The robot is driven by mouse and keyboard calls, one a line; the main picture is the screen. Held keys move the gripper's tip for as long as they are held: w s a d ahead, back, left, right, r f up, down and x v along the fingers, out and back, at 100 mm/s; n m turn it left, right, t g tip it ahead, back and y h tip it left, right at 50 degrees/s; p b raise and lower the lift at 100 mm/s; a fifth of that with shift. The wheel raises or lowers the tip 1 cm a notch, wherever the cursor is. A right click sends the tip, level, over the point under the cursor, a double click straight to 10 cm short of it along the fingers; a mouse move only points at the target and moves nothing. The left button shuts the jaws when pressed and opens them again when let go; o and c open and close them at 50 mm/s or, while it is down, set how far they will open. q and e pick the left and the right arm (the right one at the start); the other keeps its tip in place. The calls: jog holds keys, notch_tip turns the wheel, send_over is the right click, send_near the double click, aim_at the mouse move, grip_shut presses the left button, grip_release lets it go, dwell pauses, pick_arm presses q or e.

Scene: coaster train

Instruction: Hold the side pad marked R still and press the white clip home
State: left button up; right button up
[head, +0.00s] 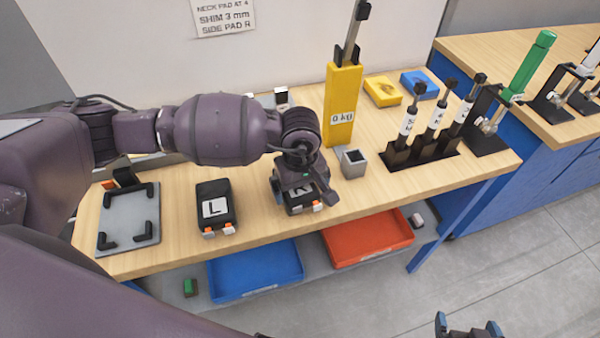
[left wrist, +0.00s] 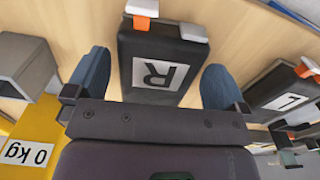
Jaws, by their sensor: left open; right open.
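The side pad marked R (left wrist: 158,103) is a dark block with a white R label on the bench; it also shows in the head view (head: 303,208), partly hidden by my left gripper. My left gripper (head: 301,193) is over it, open. In the left wrist view its blue fingers stand on either side of the pad, and I cannot tell whether they touch it. At the pad's edge there is a white clip (left wrist: 143,7) with an orange part, and a second white clip (left wrist: 194,33). My right gripper (head: 467,328) is open and empty at the bottom right, away from the bench.
The side pad marked L (head: 215,209) lies to the left, beside a grey plate with black corners (head: 128,222). A small grey open box (head: 354,164) and a yellow 0 kg post (head: 342,105) stand close right. Blue (head: 255,272) and red (head: 368,240) trays sit below.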

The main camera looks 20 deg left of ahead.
pick_arm(q)
jog(key=shift+f, duration=0.9)
pick_arm(e)
jog(key=shift+w+r, duration=0.25)
pick_arm(q)
jog(key=shift+c, duration=0.6)
jog(key=c, duration=0.8)
pick_arm(e)
jog(key=shift+s+f, duration=0.4)
jog(key=shift+s, duration=0.05)
jog(key=shift+w, duration=0.1)
jog(key=shift+w+r, duration=0.4)
jog(key=shift+r, duration=0.05)
